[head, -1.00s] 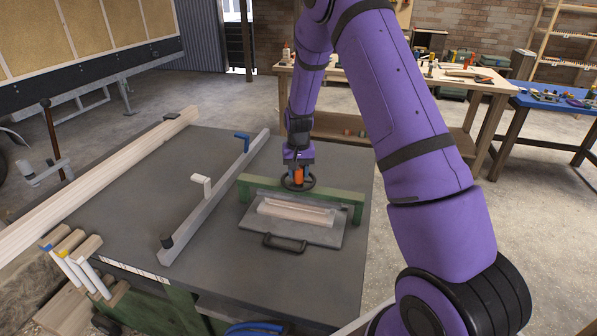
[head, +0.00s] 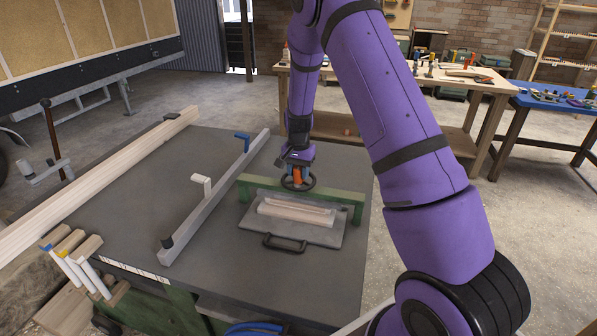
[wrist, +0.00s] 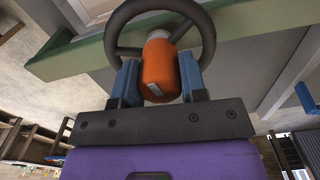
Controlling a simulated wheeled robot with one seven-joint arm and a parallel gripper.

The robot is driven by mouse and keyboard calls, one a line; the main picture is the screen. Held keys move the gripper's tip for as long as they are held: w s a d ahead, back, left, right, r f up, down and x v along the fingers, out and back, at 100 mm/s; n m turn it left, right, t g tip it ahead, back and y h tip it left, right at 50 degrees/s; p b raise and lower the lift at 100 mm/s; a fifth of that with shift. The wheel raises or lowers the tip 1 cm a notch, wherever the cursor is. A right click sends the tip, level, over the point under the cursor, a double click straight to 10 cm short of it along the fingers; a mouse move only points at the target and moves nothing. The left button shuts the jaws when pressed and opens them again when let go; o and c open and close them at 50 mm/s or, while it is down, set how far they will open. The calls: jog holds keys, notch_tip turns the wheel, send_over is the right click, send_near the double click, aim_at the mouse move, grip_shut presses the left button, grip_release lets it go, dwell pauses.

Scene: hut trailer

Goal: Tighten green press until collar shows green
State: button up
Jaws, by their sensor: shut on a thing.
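The green press (head: 340,203) is a green beam across a grey plate on the dark table. A dark handwheel (head: 311,184) sits at its top; it also shows in the wrist view (wrist: 121,27). An orange knob (wrist: 159,68) stands at the wheel, with a pale grey piece at its far end. My gripper (head: 297,174) comes down from above, with its blue fingers shut on the orange knob from both sides. I see no green-lit collar; the wheel's middle is partly hidden by the knob and fingers.
A pale wood block (head: 296,212) lies on the grey plate (head: 260,234), which has a dark handle. A grey rail (head: 216,196) with white and blue levers lies to the left. A long pale board (head: 100,180) lies along the table's left edge. Workbenches stand behind.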

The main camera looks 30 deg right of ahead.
aim_at(298, 167)
jog(key=o, duration=0.9)
jog(key=shift+o, duration=0.2)
notch_tip(298, 167, up, 11)
jog(key=shift+f, duration=0.1)
dwell(0.4)
